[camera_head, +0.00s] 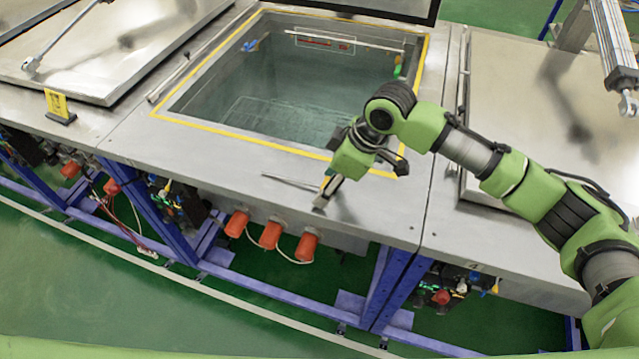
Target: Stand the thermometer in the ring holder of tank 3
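A thin grey rod (290,182), probably the thermometer, lies on the steel deck in front of the open tank (290,100). My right gripper (323,196) comes in from the right and points down at the deck by the rod's right end. Its fingers are small and overlap, so I cannot tell whether they are open or touch the rod. A small blue fitting (250,45) sits at the tank's back left and a green and yellow one (398,68) at its right wall. I cannot tell which is the ring holder. No tank number 3 is readable. My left gripper is out of view.
The tank has a yellow rim (226,134) and holds clear liquid. A closed lid (100,45) lies to the left and another (545,120) to the right. A yellow sign (57,104) stands at the left. Orange-red knobs (270,234) line the front below the deck.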

